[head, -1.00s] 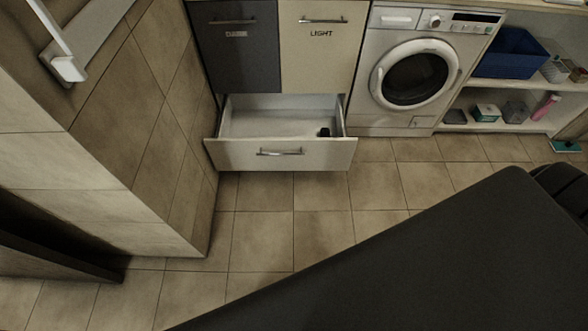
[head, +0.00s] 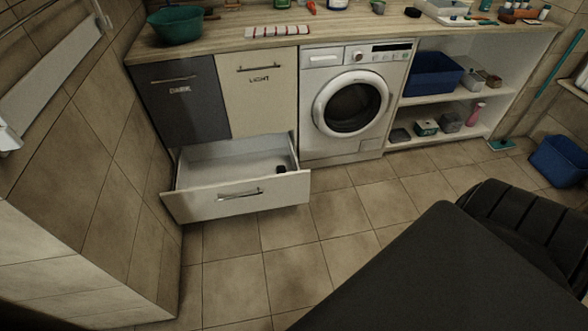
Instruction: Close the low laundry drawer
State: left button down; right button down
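The low laundry drawer (head: 236,200) is pulled out below the dark cabinet front (head: 180,101) and the cream cabinet front marked LIGHT (head: 258,92). Its front is white with a metal bar handle (head: 240,195). A small dark object (head: 281,169) lies inside at the right; the rest of the drawer floor I see is bare. Neither of my grippers shows in the head view.
A washing machine (head: 353,104) stands right of the drawer, then open shelves with a blue bin (head: 431,75). A tiled wall is close on the left. A dark surface (head: 430,270) fills the lower right. Tiled floor (head: 235,285) before the drawer is clear.

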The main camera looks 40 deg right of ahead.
aim_at(219, 179)
jog(key=z, duration=1.05)
jog(key=i, duration=0.95)
jog(key=z, duration=1)
